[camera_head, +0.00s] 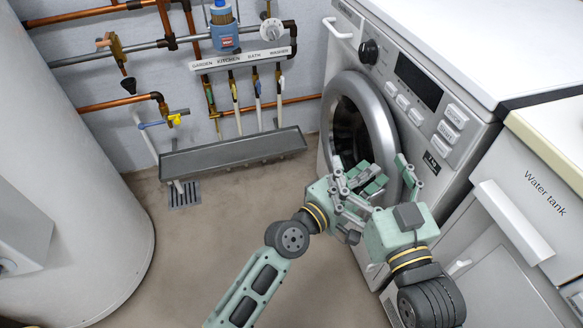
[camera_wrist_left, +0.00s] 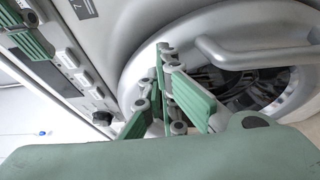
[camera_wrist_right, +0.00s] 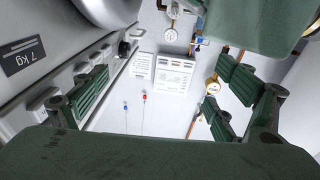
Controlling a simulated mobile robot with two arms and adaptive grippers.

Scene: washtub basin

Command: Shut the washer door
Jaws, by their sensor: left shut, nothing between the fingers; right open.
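The washer door (camera_head: 384,107) is a round silver ring with dark glass on the front of the white washer (camera_head: 462,62). It also shows in the left wrist view (camera_wrist_left: 140,62), with a curved grey bar (camera_wrist_left: 262,50) across it. I cannot tell how far it stands ajar. My left gripper (camera_head: 374,180) is shut and empty, in front of the door's lower part; contact is unclear. My right gripper (camera_head: 375,182) is open and empty, close beside the left one. The two grippers overlap in the head view and hide the door's lower edge.
A water tank unit (camera_head: 535,215) stands right of the washer. A large white cylinder (camera_head: 75,190) fills the left side. A grey trough (camera_head: 235,152) and copper pipes (camera_head: 120,101) line the back wall. The floor (camera_head: 200,255) between is clear.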

